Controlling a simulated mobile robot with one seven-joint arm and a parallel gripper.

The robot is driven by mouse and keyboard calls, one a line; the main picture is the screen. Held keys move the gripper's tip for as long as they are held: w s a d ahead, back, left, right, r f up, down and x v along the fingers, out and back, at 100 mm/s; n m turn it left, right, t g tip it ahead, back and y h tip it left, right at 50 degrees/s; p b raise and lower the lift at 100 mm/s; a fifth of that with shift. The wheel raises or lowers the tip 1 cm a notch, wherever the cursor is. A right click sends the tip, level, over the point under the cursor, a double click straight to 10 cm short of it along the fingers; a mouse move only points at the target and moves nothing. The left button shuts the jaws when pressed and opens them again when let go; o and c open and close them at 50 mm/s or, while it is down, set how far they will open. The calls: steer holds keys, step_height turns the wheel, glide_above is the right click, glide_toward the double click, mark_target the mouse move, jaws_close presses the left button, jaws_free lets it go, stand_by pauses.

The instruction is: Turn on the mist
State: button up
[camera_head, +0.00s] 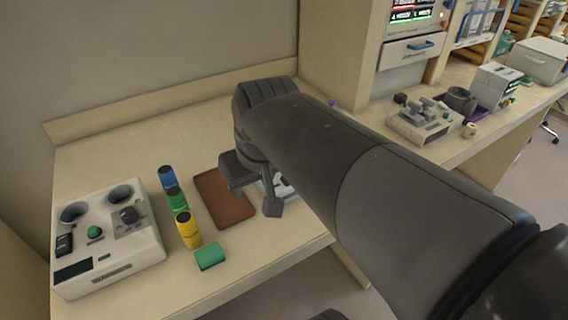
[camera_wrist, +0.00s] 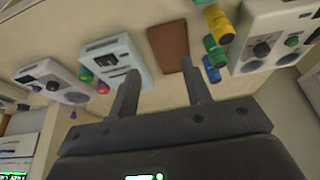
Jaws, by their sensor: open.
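A white box-shaped device (camera_head: 105,240) stands at the left of the bench, with two round cups, a green knob (camera_head: 95,232), a grey knob, a black switch and a dark display. It also shows at the upper right of the wrist view (camera_wrist: 277,30). A second white device (camera_wrist: 112,62) is beyond one finger in the wrist view; my arm hides most of it in the head view. A third white device (camera_wrist: 52,82) is farther left there. I cannot tell which makes mist. My gripper (camera_head: 252,194) is open and empty above the bench, right of the brown mat; its fingers (camera_wrist: 160,70) are apart.
Blue, green and yellow cylinders (camera_head: 188,231) and a green block (camera_head: 209,257) stand between the left device and the brown mat (camera_head: 223,200). A back counter holds another device (camera_head: 425,122), a grey mug and boxes. Bare bench lies behind the mat.

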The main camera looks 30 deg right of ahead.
steer(key=w+d+g, duration=0.1)
steer(key=w+d, duration=0.1)
steer(key=d, duration=0.1)
steer(key=w+d+r, duration=0.1)
steer(key=w+d, duration=0.2)
steer(key=w+d+g, duration=0.1)
steer(key=w+d, duration=0.1)
steer(key=d, duration=0.1)
steer(key=shift+w+r+g+y, duration=0.3)
steer(key=shift+w+r+y, duration=0.05)
steer(key=shift+w+y, duration=0.05)
steer(key=c, duration=0.9)
steer(key=shift+g+y, duration=0.4)
steer(key=shift+g, duration=0.3)
steer(key=w+d, duration=0.1)
steer(key=d, duration=0.1)
steer(key=w+d, duration=0.1)
steer(key=d, duration=0.1)
steer(key=w+d+f, duration=0.1)
steer(key=d, duration=0.2)
steer(key=shift+w+d, duration=0.1)
steer(key=shift+w, duration=0.25)
jaws_close()
steer(key=shift+w+d+f, duration=0.1)
steer(key=shift+w+d, duration=0.1)
steer(key=shift+d, duration=0.4)
